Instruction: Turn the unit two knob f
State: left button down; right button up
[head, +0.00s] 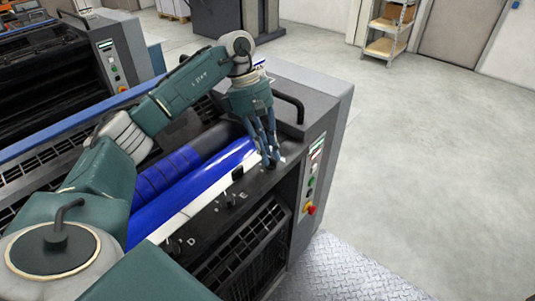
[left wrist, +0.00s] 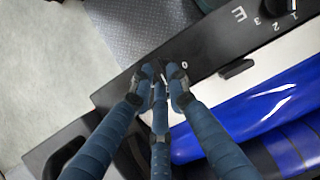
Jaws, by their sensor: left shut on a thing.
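My left gripper (head: 270,160) reaches down from above onto the black panel (head: 217,222) at the right end of the ink unit. In the left wrist view its blue fingers (left wrist: 160,78) are closed together around a small dark thing at the panel, which I take to be knob f. A "0" mark shows just beside the fingertips. My right gripper is not in view.
A blue roller (head: 190,190) runs beside the panel. A control column with buttons and a red knob (head: 310,209) stands right of the gripper, below a black handle (head: 290,106). Open grey floor (head: 430,180) lies to the right.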

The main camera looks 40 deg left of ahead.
pick_arm(q)
jog(key=shift+w+d+r+m+g+b, duration=0.15)
jog(key=shift+m+g+b, duration=0.15)
jog(key=shift+m, duration=0.75)
jog(key=shift+w+r+m+g+b, duration=0.15)
jog(key=shift+m+g, duration=0.25)
jog(key=shift+m, duration=0.65)
jog(key=shift+f+y, duration=0.1)
jog(key=shift+y, duration=0.2)
jog(key=c, duration=1.8)
grip_release()
jog(key=shift+o, duration=0.6)
jog(key=shift+s, duration=0.1)
jog(key=v, duration=1.2)
jog(key=shift+d, duration=0.1)
